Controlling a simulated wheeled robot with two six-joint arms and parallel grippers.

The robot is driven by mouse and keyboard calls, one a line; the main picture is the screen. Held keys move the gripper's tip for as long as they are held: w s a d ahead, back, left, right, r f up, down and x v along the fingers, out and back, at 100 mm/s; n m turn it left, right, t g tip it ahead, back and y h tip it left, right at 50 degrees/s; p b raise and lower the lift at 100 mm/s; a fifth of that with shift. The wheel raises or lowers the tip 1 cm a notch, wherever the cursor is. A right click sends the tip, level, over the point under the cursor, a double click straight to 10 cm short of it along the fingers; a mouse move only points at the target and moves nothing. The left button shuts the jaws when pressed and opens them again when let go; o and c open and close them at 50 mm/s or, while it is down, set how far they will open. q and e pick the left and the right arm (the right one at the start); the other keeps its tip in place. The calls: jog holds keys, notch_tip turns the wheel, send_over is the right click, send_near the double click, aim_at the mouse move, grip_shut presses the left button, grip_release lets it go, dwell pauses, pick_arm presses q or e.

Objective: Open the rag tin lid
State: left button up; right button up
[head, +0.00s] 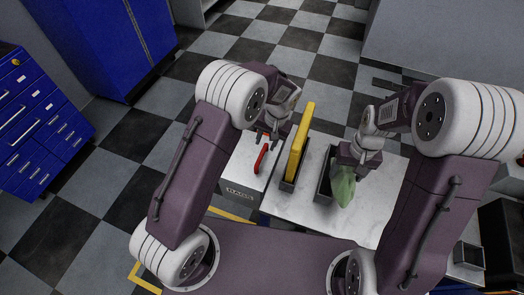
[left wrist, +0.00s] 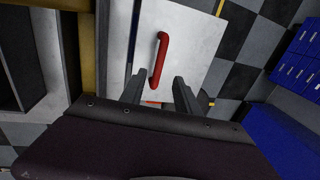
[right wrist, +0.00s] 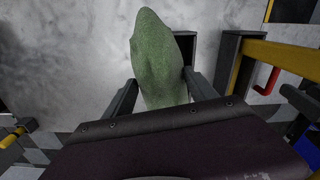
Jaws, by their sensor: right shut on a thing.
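My left gripper (head: 270,137) is open and empty over the lid. In the left wrist view its fingers (left wrist: 158,92) point at the handle's near end, apart from it as far as I can tell. My right gripper (head: 355,163) is shut on a green rag (head: 343,187), seen between its fingers (right wrist: 160,90) in the right wrist view.
A yellow panel (head: 300,140) stands upright in a dark holder right of the tin, close to my left gripper. A dark open bin (head: 324,178) stands beside the rag. The pale worktop (head: 300,208) is bare in front. Blue drawers (head: 35,125) stand far left.

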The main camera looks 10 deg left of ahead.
aim_at(262, 154)
pick_arm(q)
jog(key=f, duration=0.4)
jog(key=a+f+p, duration=0.1)
jog(key=f, duration=0.1)
jog(key=shift+f, duration=0.3)
jog(key=shift+w+a+f, duration=0.1)
jog(key=shift+a+f, duration=0.1)
jog(key=shift+f, duration=0.3)
grip_shut()
dwell(0.5)
